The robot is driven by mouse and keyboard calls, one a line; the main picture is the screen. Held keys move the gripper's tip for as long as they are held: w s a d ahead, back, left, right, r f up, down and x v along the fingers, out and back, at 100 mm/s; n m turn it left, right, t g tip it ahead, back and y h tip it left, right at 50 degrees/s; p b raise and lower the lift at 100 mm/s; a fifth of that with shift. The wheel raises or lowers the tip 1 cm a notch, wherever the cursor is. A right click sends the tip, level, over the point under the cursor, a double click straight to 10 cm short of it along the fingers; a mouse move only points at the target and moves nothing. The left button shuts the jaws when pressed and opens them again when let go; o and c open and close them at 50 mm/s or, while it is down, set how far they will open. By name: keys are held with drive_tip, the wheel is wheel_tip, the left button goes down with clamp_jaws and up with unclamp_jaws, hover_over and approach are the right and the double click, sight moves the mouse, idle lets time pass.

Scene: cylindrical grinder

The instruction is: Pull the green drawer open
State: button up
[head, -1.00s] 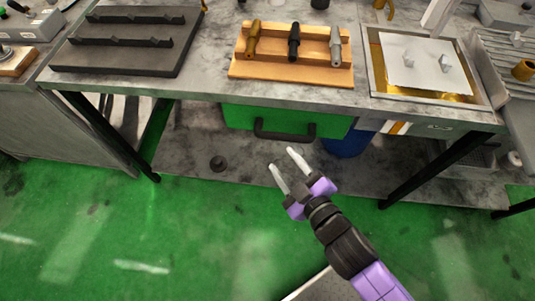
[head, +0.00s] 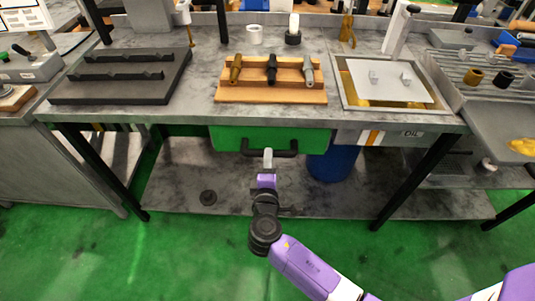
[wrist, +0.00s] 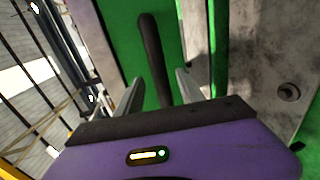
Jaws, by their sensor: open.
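The green drawer (head: 230,140) hangs shut under the workbench, with a dark bar handle (head: 270,152) across its front. In the wrist view the green drawer front (wrist: 115,35) fills the upper middle, and the dark handle (wrist: 151,50) runs upright through the picture. My gripper (head: 267,158) is at the handle's middle, its fingers one above the other in the head view. In the wrist view my open gripper (wrist: 160,86) has one finger on each side of the handle bar. I cannot tell whether either finger touches it.
The workbench (head: 190,120) overhangs the drawer and carries a wooden tool rack (head: 240,96). A blue bin (head: 335,165) stands right of the drawer on the lower shelf (head: 170,185). The green floor in front is clear.

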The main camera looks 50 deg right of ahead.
drive_tip(key=shift+x, duration=2.2)
drive_tip(key=shift+c, duration=0.3)
drive_tip(key=shift+s, duration=0.1)
clamp_jaws()
